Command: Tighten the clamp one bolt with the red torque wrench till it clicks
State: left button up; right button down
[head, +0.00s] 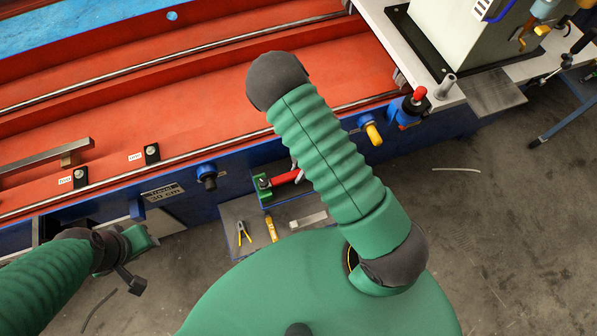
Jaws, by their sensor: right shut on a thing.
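Two black clamp blocks with small white labels sit on the red bed, one left (80,177) and one right (152,153). The labels are too small to tell which is clamp one. My left gripper (132,262) is at lower left, its jaws unclear.
Yellow-handled pliers (243,233), a yellow tool (271,229) and a pale flat piece (309,219) lie on the grey shelf (228,215). Knobs stick out from the blue beam (235,168). A metal bar (45,157) lies on the red bed. Floor at right is open.

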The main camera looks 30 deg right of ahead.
aim_at(295, 173)
jog(key=shift+r+p, duration=0.3)
jog(key=shift+r, duration=0.35)
notch_tip(295, 173, up, 2)
jog(key=shift+r+p, duration=0.25)
jog(key=shift+p, duration=0.35)
jog(key=s+a+r+p, duration=0.1)
jog(key=s+a+p, duration=0.2)
jog(key=s+a, duration=0.6)
jog(key=s, duration=0.3)
jog(key=shift+s+a+p, duration=0.3)
jog(key=shift+a+p, duration=0.1)
jog(key=c, duration=1.8)
grip_release()
jog(key=shift+r, duration=0.1)
grip_shut()
